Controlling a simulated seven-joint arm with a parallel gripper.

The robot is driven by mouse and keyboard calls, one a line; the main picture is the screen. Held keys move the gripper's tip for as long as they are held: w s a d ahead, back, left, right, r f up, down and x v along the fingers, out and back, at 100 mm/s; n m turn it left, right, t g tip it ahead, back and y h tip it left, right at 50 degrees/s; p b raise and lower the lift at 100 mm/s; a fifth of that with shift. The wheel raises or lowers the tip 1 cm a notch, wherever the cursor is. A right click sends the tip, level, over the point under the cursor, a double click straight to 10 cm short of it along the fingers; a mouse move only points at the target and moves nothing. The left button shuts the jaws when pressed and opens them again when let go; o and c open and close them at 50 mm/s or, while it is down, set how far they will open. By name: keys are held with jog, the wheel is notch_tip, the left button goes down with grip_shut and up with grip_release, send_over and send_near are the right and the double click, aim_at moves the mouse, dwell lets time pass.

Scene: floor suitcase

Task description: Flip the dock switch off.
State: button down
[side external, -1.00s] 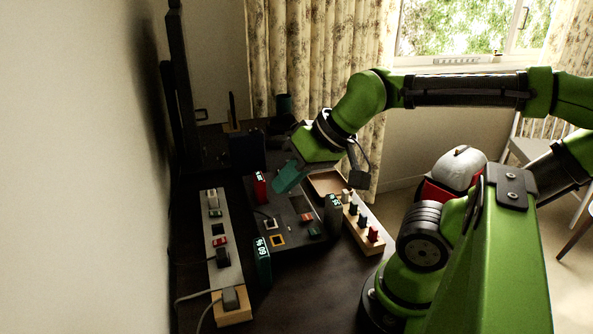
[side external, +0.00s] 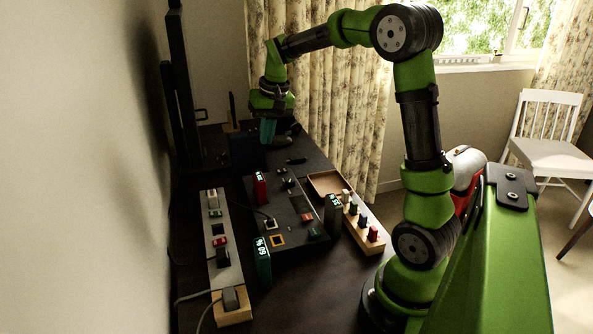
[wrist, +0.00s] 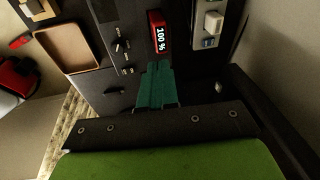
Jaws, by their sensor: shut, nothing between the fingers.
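A dark panel (side external: 288,235), which looks like the dock, lies on the desk. Small knobs or toggles (side external: 287,183) stand near its far end. They also show in the wrist view (wrist: 122,46), left of a red display (wrist: 158,36) reading 100 %. I cannot tell which control is the dock switch or how it is set. My gripper (side external: 267,138) has teal fingers pointing down and is shut and empty. It hangs above the desk beyond the panel's far end. In the wrist view its fingertips (wrist: 157,66) appear just below the red display, touching nothing visible.
A pale power strip (side external: 237,277) with a white switch, a red switch and plugs lies to the left. Two more displays (side external: 262,262) (side external: 334,212) stand by the panel. A brown tray (side external: 325,184) and a wooden block with coloured pegs (side external: 373,246) are on the right.

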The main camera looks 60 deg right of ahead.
jog(key=m+g, duration=0.1)
jog(key=g, duration=0.1)
send_over(278, 171)
jog(key=a, duration=0.1)
notch_tip(278, 171, down, 4)
jog(key=f, duration=0.1)
jog(key=r, duration=0.1)
jog(key=d+r, duration=0.1)
jog(key=shift+w+d+r, duration=0.1)
jog(key=shift+r, duration=0.25)
jog(key=shift+f, duration=0.15)
notch_tip(278, 171, down, 14)
jog(key=shift+r, duration=0.1)
